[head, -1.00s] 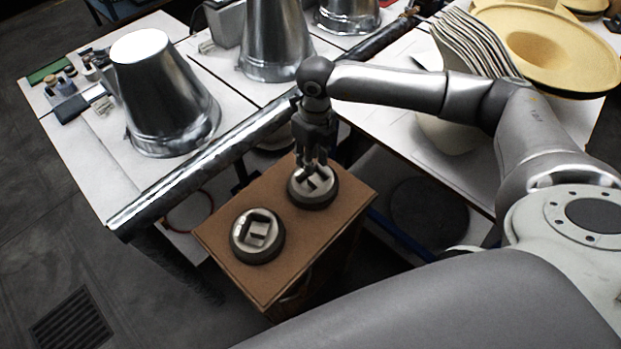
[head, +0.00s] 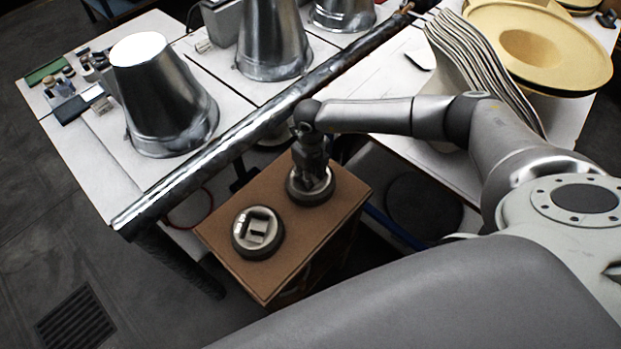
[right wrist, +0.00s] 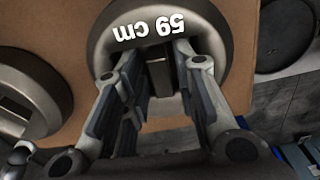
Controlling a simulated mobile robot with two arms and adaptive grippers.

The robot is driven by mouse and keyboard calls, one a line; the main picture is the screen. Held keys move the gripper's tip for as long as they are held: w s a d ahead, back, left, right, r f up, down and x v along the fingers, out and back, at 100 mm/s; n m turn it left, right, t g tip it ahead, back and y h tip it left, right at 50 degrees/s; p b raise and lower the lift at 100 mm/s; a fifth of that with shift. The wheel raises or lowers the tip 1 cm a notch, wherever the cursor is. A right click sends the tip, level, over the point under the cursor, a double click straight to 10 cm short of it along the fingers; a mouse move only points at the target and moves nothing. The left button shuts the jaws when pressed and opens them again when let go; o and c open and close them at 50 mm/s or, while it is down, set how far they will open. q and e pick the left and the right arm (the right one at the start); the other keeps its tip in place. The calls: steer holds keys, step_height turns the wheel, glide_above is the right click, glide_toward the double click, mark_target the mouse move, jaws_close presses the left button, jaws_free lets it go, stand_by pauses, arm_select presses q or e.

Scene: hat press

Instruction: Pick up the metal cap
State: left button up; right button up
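Two round metal caps with dark rims stand on top of a brown box. My right gripper (head: 311,180) points down at the farther cap (head: 298,196). In the right wrist view, this cap (right wrist: 125,30) bears an upside-down "59 cm" mark and has an upright bar (right wrist: 160,76) at its middle. The fingers of my right gripper (right wrist: 160,88) are apart on both sides of the bar, with gaps visible. The nearer cap (head: 258,249) is free and shows at the left of the wrist view (right wrist: 50,85). My left gripper is out of view.
The brown box top (head: 300,240) is narrow. A long metal bar (head: 215,152) runs along the white table edge behind it. Metal cones (head: 165,105) stand on the table. Stacked felt sheets (head: 480,70) and yellow hat shapes (head: 540,50) are at the right.

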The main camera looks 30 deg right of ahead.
steer(key=shift+f, duration=0.2)
jaws_close()
steer(key=shift+w+r, duration=0.1)
steer(key=shift+w, duration=0.05)
stand_by(0.3)
steer(key=shift+r, duration=0.15)
